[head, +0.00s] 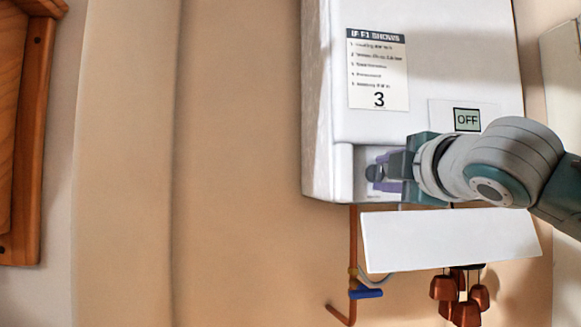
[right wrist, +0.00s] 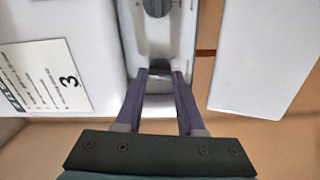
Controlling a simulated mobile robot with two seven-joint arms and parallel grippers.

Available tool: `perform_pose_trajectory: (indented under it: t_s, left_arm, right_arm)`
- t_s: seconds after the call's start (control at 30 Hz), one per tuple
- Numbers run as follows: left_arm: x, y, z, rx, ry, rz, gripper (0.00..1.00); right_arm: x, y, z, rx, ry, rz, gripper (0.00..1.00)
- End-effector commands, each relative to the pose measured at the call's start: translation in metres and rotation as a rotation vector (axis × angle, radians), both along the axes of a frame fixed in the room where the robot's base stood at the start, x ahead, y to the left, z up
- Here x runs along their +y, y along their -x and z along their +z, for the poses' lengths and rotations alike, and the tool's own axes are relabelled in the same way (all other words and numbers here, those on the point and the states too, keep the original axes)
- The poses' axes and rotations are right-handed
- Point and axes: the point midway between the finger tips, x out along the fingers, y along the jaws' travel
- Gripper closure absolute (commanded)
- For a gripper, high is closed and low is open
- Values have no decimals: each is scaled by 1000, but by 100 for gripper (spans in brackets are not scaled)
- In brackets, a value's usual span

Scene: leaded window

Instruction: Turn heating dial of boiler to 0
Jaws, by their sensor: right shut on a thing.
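The white boiler (head: 430,60) hangs on the wall at the right of the head view. Its lower control recess (head: 362,160) is uncovered. My right gripper (head: 380,171) reaches into this recess from the right. Its purple fingers are shut on a small dark dial (right wrist: 160,65), which also shows at their tips in the head view (head: 372,173). A second dark dial (right wrist: 157,7) lies farther up the same strip in the right wrist view; my arm hides it in the head view. I cannot read any dial markings. My left gripper is not in view.
A white flap (head: 450,238) hangs open below the recess. An instruction label (head: 378,70) with a large 3 and a display reading OFF (head: 467,120) are on the front. Copper pipe (head: 352,235) with a blue valve lever (head: 366,293) runs below.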

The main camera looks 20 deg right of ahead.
Motion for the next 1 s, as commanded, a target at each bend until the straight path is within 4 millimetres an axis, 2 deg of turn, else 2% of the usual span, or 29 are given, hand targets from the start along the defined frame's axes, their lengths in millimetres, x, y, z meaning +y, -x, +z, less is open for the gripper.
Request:
perform_pose_trajectory:
  t_s: [0.3, 0.83, 0.87, 1.0]
  left_arm:
    - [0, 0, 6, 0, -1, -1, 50]
    - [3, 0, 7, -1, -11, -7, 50]
    - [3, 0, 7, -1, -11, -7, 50]
    - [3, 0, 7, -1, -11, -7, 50]
  right_arm:
    - [0, 0, 0, 31, 119, 1, 100]
    - [1, 0, -1, 36, 142, 2, 100]
    - [1, 0, -1, 36, 142, 2, 61]
    - [1, 0, -1, 35, 141, 2, 45]
